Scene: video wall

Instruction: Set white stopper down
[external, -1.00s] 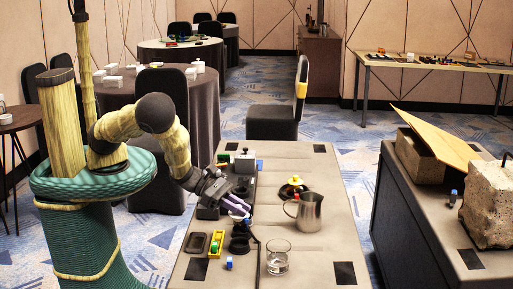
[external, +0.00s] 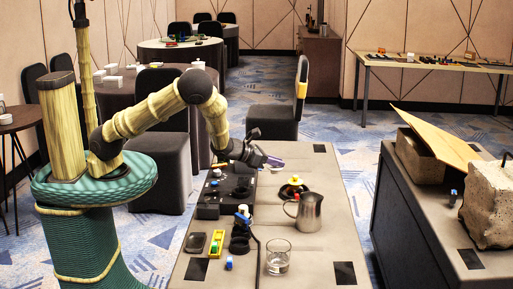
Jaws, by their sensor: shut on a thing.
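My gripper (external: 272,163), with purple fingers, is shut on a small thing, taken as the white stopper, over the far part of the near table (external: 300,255). The stopper is mostly hidden at the fingers and too small to make out clearly. The fingers point to the right, above the tabletop. A small blue and white thing (external: 243,211) stands by the black round holders (external: 239,243) nearer the front.
A metal pitcher (external: 309,213), a black dish with a yellow and red piece (external: 294,189) and a glass (external: 278,258) stand on the right side. A yellow tray (external: 216,243) and black fixtures line the left.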

